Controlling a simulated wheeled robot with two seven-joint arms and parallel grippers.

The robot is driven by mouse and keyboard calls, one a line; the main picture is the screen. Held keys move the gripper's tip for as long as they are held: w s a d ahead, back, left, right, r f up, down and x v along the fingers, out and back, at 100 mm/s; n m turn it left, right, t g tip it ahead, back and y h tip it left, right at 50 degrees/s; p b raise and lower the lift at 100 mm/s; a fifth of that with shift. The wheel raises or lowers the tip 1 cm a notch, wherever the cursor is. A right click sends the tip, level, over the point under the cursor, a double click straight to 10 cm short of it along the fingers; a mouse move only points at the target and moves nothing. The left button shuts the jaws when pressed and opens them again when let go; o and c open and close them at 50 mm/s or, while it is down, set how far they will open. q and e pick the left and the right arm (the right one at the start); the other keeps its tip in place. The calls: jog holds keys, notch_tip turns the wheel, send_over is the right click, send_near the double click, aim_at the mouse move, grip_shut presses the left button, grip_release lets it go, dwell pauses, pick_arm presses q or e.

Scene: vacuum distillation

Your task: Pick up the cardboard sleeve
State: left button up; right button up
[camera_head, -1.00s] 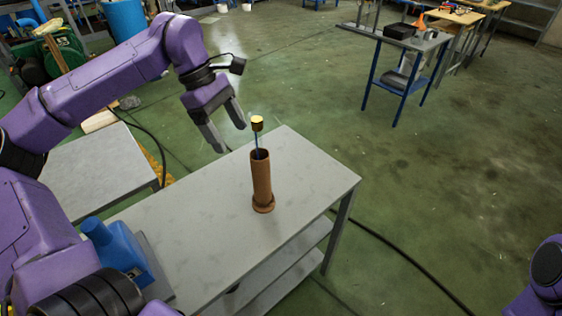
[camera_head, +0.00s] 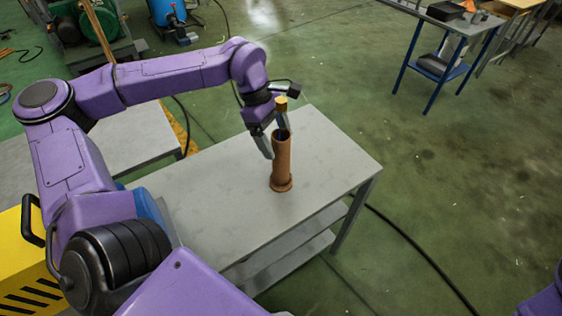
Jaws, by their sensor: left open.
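The cardboard sleeve (camera_head: 281,163) is a brown upright tube with a wider ring at its foot, standing on the grey table. A thin rod with a gold cap (camera_head: 281,104) sticks up out of its open top. My left gripper (camera_head: 273,136) is at the sleeve's top end. Its fingers are apart, one to the left of the tube's mouth and the other behind the rod. I cannot tell whether a finger touches the sleeve. My right gripper is out of view; only a bit of my right arm shows at the lower right corner.
The grey table (camera_head: 232,198) has bare top around the sleeve and a lower shelf. Another light table (camera_head: 135,140) stands to its left. A yellow striped case (camera_head: 25,265) is at the left edge. A black cable (camera_head: 425,265) lies on the green floor at right.

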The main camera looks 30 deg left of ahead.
pick_arm(q)
jog(key=c, duration=1.4)
jog(key=shift+r, duration=0.1)
